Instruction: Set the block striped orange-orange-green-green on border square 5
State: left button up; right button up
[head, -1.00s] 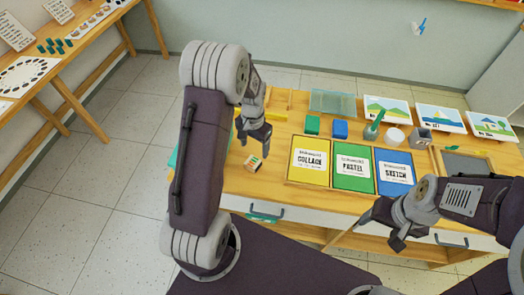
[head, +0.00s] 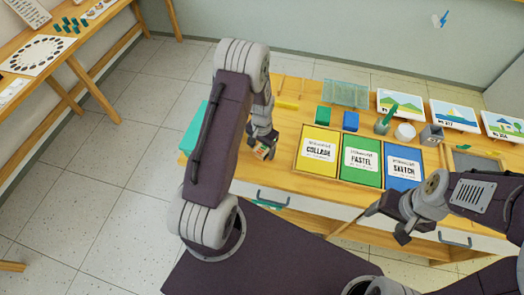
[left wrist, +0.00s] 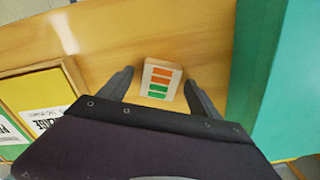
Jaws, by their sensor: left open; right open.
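The striped block (left wrist: 159,80) lies on the wooden table, with two orange stripes and two green stripes on its top face in the left wrist view. It shows small and partly hidden in the head view (head: 262,152). My left gripper (left wrist: 160,88) is open, with one finger on each side of the block and a gap on both sides. In the head view my left gripper (head: 262,145) is low at the table's left part. My right gripper (head: 387,222) is open and empty in front of the table's front edge. I cannot make out border square 5.
Collage (head: 318,151), pastel (head: 361,159) and sketch (head: 403,167) trays lie right of the block. A teal object (left wrist: 270,80) stands close right of my left gripper in the wrist view. Green (head: 323,115) and blue (head: 351,121) blocks stand behind the trays.

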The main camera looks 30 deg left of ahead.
aim_at(266, 150)
pick_arm(q)
jog(key=shift+r, duration=0.1)
grip_shut()
jog(key=shift+r, duration=0.1)
jog(key=shift+r, duration=0.35)
jog(key=r, duration=0.1)
jog(key=d+r, duration=0.1)
jog(key=r, duration=0.2)
jog(key=shift+w+d, duration=0.1)
jog(key=shift+d, duration=0.15)
jog(key=d+r, duration=0.6)
jog(key=d, duration=0.4)
jog(key=shift+d+b, duration=0.15)
jog(key=shift+b, duration=0.25)
